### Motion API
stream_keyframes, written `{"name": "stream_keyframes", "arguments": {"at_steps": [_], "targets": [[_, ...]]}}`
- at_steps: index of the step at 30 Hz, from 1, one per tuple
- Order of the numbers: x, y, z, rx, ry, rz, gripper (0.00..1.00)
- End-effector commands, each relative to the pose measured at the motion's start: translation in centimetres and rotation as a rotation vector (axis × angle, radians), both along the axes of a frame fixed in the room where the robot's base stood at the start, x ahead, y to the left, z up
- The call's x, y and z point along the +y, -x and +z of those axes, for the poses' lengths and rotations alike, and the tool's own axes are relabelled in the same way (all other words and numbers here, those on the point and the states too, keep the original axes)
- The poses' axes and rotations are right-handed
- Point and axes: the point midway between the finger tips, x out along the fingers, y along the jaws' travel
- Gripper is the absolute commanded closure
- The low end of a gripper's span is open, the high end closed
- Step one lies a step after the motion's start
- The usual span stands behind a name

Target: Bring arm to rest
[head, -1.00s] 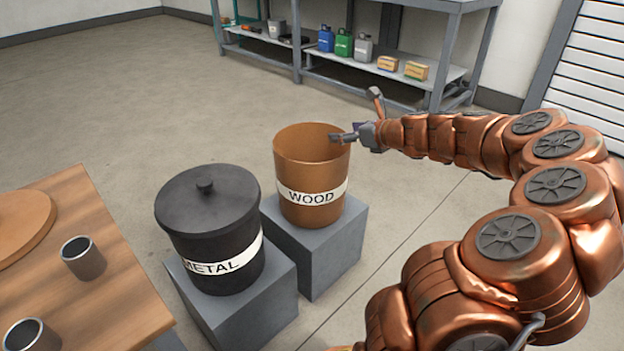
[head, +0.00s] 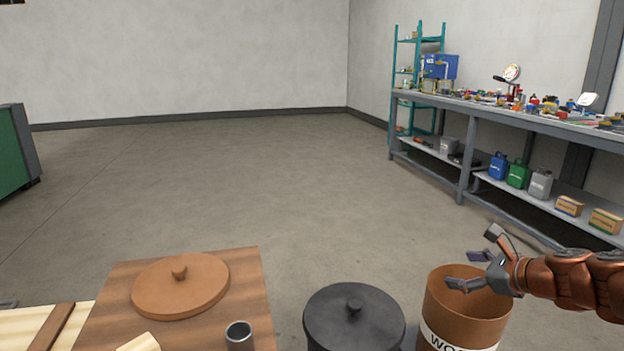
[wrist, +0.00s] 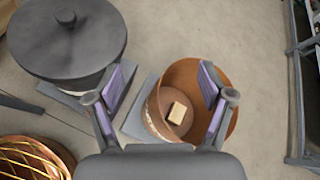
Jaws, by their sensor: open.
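My gripper (head: 480,266) is open and empty above the bin marked WOOD (head: 440,309), at the end of my copper arm reaching in from the right. In the wrist view, my gripper (wrist: 162,88) shows its two fingers wide apart, with the brown wood bin (wrist: 160,122) below. A small light wooden block (wrist: 178,112) lies on the bottom of that bin. The right finger overlaps the bin's rim in the picture; I cannot tell whether they touch.
A lidded black bin (head: 340,320) stands left of the wood bin. A wooden table (head: 245,285) holds a round wooden lid (head: 160,290) and a metal cup (head: 239,338). A long workbench (head: 540,122) stands at the right. The middle floor is clear.

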Motion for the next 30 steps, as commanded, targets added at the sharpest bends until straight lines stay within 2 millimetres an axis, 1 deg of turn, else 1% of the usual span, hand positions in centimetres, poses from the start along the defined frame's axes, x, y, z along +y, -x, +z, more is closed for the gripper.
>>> {"name": "stream_keyframes", "arguments": {"at_steps": [1,6,8,9,12,14,15,18,21,25,30], "targets": [[2.3,0.5,2.7,-0.004,0.06,0.077,0.2],[8.8,3.1,6.4,-0.019,0.248,0.332,0.2],[10.8,4.3,7.4,-0.024,0.314,0.421,0.2],[12.1,5.2,8.1,-0.027,0.354,0.482,0.2],[14.8,7.5,9.9,-0.036,0.457,0.629,0.2],[16.2,8.8,10.9,-0.043,0.516,0.713,0.2],[17.0,9.9,11.4,-0.045,0.555,0.772,0.2],[18.8,12.6,12.9,-0.05,0.645,0.919,0.2],[20.0,15.3,14.3,-0.056,0.732,1.059,0.2],[20.9,18.8,16.3,-0.061,0.837,1.243,0.2],[21.0,23.6,18.8,-0.055,0.953,1.478,0.2]]}}
